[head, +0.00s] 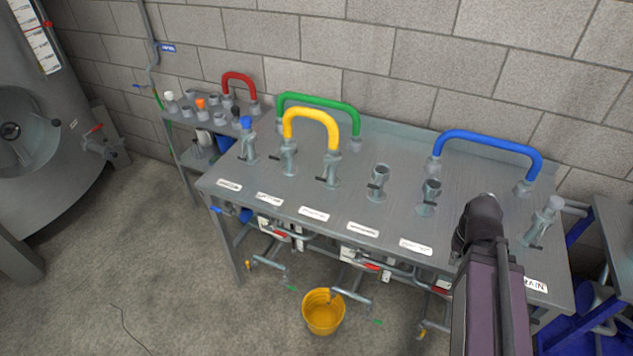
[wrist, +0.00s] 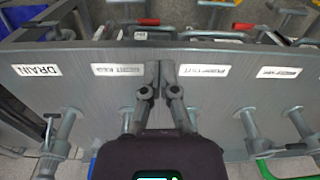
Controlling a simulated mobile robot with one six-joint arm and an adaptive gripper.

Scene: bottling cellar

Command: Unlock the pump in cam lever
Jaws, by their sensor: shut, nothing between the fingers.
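A grey steel bench (head: 300,185) carries a row of upright pipe ports with cam levers, each with a white label in front. Most labels are too small to read, so I cannot tell which port is pump in. A yellow hose (head: 311,115) joins two ports left of centre. Two open-topped ports, one at the middle (head: 379,182) and one right of it (head: 430,197), have dark levers. My gripper (wrist: 161,78) is shut and empty over the bench top in the wrist view, between two labels. In the head view my arm hides part of the bench's right side.
A green hose (head: 318,98) and a blue hose (head: 488,136) arch along the back. A blue-capped port (head: 247,140) stands at the left, and a capped port (head: 543,222) near the drain label (head: 534,285). A yellow bucket (head: 323,312) is on the floor.

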